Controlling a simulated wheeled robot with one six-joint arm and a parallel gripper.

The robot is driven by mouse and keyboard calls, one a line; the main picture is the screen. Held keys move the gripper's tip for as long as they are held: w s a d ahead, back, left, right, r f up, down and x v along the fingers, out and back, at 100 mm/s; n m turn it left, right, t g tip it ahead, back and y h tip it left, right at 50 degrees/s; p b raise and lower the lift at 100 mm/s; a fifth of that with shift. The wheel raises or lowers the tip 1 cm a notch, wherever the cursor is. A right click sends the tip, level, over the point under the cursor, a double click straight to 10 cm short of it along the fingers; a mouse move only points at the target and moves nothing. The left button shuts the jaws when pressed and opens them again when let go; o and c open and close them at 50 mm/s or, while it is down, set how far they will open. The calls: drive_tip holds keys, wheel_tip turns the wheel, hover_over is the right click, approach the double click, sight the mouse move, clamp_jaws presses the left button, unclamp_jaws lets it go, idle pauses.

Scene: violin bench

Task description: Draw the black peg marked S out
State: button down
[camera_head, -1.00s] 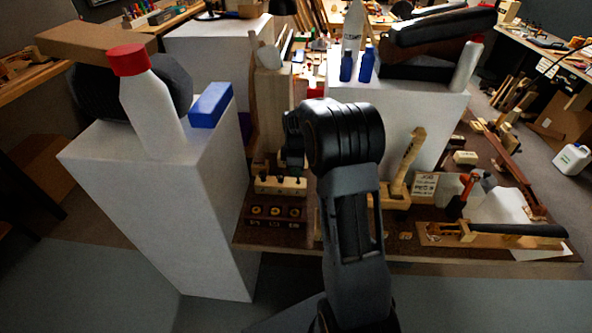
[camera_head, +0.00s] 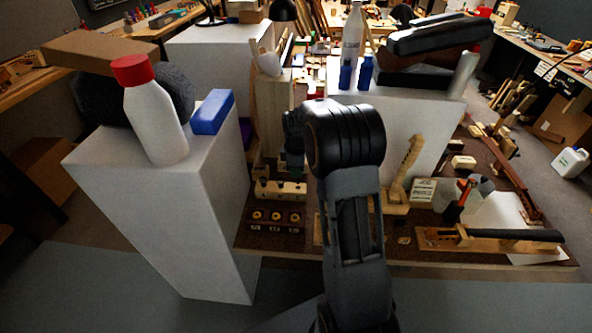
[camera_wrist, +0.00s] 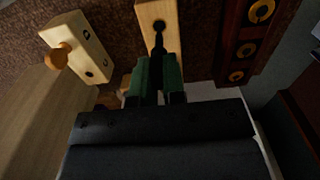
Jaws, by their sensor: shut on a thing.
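My gripper (camera_wrist: 159,72) has green-faced fingers shut on a slim black peg (camera_wrist: 159,42) in the wrist view. The peg runs from between the fingers to a dark hole in a pale wooden block (camera_wrist: 167,12). I cannot tell how deep it sits, and no S mark is readable. In the head view my gripper (camera_head: 292,165) is low above the far side of a pale block (camera_head: 281,189) on the bench; my arm hides part of this area.
A dark rack with brass rings (camera_head: 275,218) stands in front of the pale block; it also shows in the wrist view (camera_wrist: 243,40). Another pale block (camera_wrist: 82,45) with a wooden peg is at left. A white plinth (camera_head: 165,200) bearing a red-capped bottle (camera_head: 155,115) stands close at left.

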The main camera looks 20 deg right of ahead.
drive_tip(key=shift+r+p, duration=2.45)
drive_tip(key=shift+r, duration=0.95)
